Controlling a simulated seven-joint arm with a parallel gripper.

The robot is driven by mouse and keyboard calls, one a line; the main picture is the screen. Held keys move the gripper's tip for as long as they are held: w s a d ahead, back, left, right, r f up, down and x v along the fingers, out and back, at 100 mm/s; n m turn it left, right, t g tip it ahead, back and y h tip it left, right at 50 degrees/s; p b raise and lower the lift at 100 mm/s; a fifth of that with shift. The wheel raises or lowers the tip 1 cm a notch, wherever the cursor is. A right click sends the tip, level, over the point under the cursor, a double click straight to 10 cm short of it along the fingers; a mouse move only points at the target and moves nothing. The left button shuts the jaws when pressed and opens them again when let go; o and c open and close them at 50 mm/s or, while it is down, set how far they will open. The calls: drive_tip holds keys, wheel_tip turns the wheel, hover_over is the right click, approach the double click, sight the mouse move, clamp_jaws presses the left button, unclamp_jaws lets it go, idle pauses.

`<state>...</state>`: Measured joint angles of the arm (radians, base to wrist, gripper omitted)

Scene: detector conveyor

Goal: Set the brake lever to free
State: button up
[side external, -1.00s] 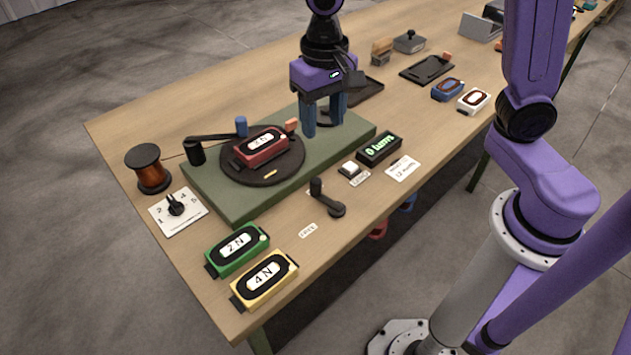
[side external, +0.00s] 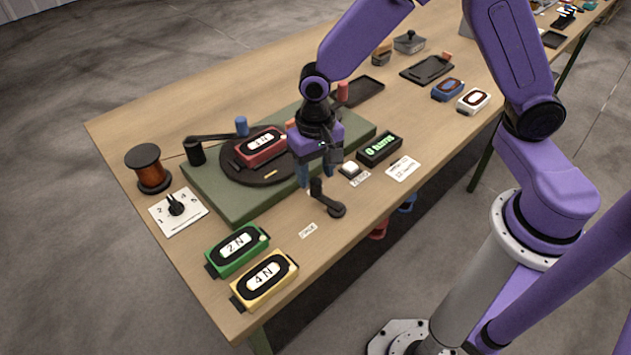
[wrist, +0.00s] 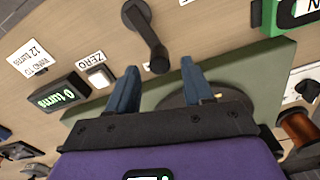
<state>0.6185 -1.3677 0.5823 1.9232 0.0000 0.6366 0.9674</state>
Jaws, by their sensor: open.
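The brake lever (side external: 328,203) is a short black arm on the table in front of the green board, with an upright post at its end nearer the board and a rounder end toward the table's front edge. It also shows in the wrist view (wrist: 148,38), between and beyond my fingers. A white FREE label (side external: 308,230) lies on the table to its left; the lever does not point at it. My gripper (side external: 319,174) is open, with blue fingers just above and behind the lever's post. In the wrist view my gripper (wrist: 159,70) holds nothing.
The green board (side external: 222,205) carries a black turntable with a red block (side external: 262,147). The white ZERO button (side external: 350,169) and the turns display (side external: 380,149) stand close right of my gripper. Green (side external: 237,250) and yellow (side external: 264,280) blocks sit at front left.

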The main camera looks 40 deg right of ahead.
sight(315, 180)
drive_tip(key=shift+f, duration=1.95)
clamp_jaws()
